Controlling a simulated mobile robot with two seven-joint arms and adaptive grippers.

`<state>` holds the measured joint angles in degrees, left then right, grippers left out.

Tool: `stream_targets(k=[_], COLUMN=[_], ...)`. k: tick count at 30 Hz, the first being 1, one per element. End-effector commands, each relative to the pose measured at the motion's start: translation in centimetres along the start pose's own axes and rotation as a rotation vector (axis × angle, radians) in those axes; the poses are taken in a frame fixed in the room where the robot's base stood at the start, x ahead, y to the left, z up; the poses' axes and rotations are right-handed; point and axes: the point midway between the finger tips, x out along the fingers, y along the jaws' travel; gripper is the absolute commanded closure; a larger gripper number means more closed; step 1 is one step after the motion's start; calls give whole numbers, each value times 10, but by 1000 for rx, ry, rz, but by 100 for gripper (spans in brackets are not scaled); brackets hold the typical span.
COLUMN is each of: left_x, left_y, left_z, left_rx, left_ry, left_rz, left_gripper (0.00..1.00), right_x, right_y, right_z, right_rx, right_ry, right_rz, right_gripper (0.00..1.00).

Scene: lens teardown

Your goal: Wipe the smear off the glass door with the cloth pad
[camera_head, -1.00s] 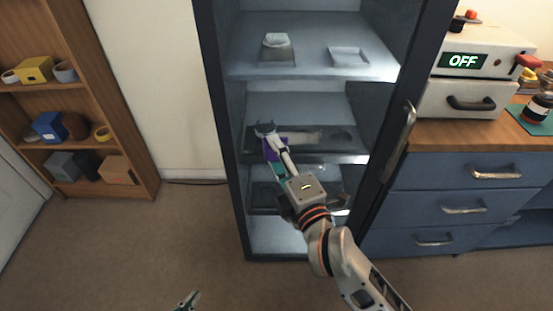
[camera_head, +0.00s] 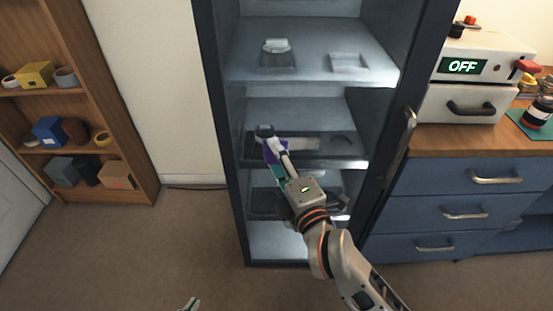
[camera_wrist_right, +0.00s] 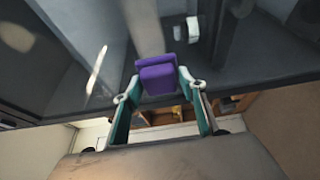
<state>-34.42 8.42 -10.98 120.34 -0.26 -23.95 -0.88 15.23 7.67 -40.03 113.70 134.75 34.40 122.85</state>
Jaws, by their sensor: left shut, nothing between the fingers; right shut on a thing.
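The purple cloth pad (camera_head: 275,151) is in my right gripper (camera_head: 271,142), in front of the tall cabinet's middle shelf. In the right wrist view the pad (camera_wrist_right: 157,78) sits between the teal fingers of the gripper (camera_wrist_right: 158,82), close to the glass door; whether it touches the glass I cannot tell. A pale streak (camera_head: 318,142) shows just right of the pad; it may be the smear or something behind the glass. The door handle (camera_head: 408,132) is at the right. Only the tip of my left gripper (camera_head: 190,304) shows at the bottom edge, shut and empty.
The lit cabinet (camera_head: 222,130) holds a small pale jar (camera_head: 276,46) and a shallow tray (camera_head: 348,63) on its upper shelf. A wooden shelf unit (camera_head: 125,100) stands at left, blue drawers (camera_head: 470,178) at right. The floor in front is clear.

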Motion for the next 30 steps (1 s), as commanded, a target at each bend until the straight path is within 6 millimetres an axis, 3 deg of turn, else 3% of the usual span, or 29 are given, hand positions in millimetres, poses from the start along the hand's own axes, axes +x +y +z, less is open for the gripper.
stream_targets(k=[21,30], left_x=[0,0], left_y=[3,3], left_z=[7,9], left_rx=[-2,-2], left_ry=[-11,-12], left_rz=[4,5], left_gripper=[100,100], right_x=[12,7], right_y=[0,-1], right_z=[5,15], right_rx=[1,-2], right_ry=[0,-1], right_rz=[0,-1], right_gripper=[76,76])
